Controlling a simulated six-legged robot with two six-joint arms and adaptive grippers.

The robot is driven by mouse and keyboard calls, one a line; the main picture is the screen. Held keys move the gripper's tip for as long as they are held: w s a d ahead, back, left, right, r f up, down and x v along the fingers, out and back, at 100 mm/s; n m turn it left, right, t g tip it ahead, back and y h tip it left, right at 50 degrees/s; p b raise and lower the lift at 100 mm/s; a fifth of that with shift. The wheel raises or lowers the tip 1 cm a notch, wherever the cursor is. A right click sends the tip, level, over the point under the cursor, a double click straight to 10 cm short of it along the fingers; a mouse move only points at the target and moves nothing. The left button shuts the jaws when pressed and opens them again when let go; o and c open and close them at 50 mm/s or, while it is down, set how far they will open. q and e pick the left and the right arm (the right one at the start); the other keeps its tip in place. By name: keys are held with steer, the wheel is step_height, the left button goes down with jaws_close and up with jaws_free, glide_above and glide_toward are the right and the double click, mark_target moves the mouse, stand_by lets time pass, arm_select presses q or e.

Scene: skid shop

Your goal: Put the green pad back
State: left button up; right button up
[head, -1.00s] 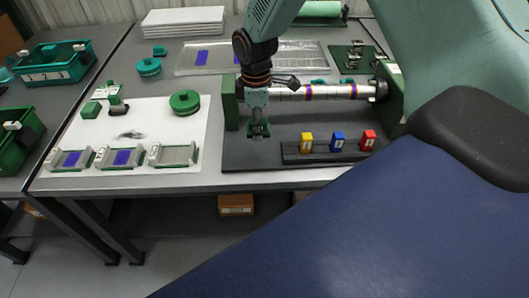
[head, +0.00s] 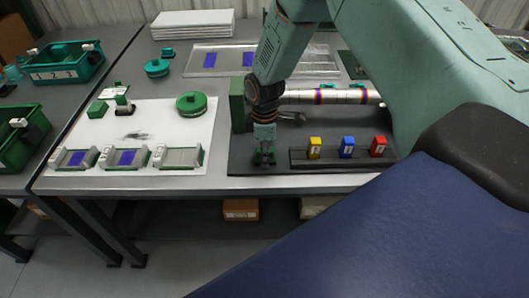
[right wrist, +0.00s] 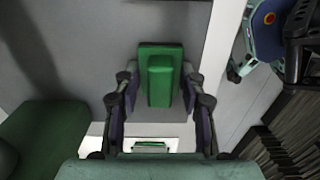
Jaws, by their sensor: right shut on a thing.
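My right gripper (head: 264,160) points down over the left front part of the dark plate (head: 335,180), left of the black rack. In the right wrist view its two fingers (right wrist: 160,82) are shut on the green pad (right wrist: 161,65), a rectangular green piece with a narrower raised block along its middle. In the head view the pad is small and mostly hidden by the fingers; I cannot tell whether it touches anything below. My left gripper is not in view.
A black rack (head: 330,160) holds yellow (head: 315,148), blue (head: 347,147) and red (head: 378,147) blocks. Behind is a shaft (head: 330,97) by a green post (head: 237,105). The white mat (head: 60,143) carries trays (head: 180,157) and a green round piece (head: 191,104).

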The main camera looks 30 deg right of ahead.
steer(key=o, duration=0.9)
steer(key=shift+s+a, duration=0.1)
steer(key=shift+a, duration=0.1)
steer(key=o, duration=0.3)
steer(key=shift+d+f, duration=0.15)
